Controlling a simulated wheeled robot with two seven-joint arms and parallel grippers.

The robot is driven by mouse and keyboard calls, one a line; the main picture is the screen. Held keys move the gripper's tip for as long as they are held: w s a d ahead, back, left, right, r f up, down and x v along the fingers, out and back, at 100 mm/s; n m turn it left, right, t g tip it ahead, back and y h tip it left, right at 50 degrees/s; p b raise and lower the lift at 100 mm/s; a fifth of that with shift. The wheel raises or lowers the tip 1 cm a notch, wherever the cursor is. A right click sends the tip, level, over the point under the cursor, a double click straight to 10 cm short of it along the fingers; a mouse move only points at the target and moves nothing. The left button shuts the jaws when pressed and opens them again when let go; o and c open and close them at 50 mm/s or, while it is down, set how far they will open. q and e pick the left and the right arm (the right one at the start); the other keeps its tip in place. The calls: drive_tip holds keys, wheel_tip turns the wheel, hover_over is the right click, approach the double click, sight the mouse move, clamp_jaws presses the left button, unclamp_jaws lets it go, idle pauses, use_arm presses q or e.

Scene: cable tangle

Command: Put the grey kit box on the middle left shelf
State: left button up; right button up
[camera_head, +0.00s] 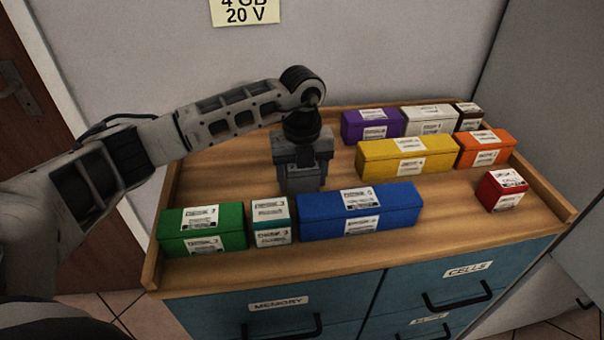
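A pale grey box (430,119) with white labels sits in the back row on the wooden top, between a purple box and a dark brown box. It is the only grey labelled box I can make out. My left gripper (301,182) points down over the middle of the wooden top, behind the blue box and left of the yellow box, apart from the grey box. Its fingers are seen from behind and above, so their opening and anything between them are hidden. My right gripper is not in view. No shelf shows in this view.
The wooden top (450,228) has a raised rim. Green (201,230), teal (270,221) and blue (360,211) boxes line the front; yellow (405,157), orange (485,148), purple (372,126), brown (467,117) and red (502,190) ones stand further right. Blue drawers (455,290) are below.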

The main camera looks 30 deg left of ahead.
use_arm(q)
drive_tip(key=c, duration=0.7)
drive_tip(key=shift+o, duration=0.2)
drive_tip(key=shift+r, duration=0.1)
drive_tip(key=shift+r, duration=0.5)
wheel_tip(320, 180, up, 2)
drive_tip(key=shift+a+r+b, duration=0.1)
drive_tip(key=shift+r+b, duration=0.1)
drive_tip(key=shift+b, duration=0.2)
drive_tip(key=s+a+r+b, duration=0.2)
drive_tip(key=s+a+r, duration=0.4)
drive_tip(key=s+r, duration=0.3)
drive_tip(key=s, duration=0.3)
drive_tip(key=shift+s+a+r, duration=0.2)
drive_tip(key=shift+s+r, duration=0.05)
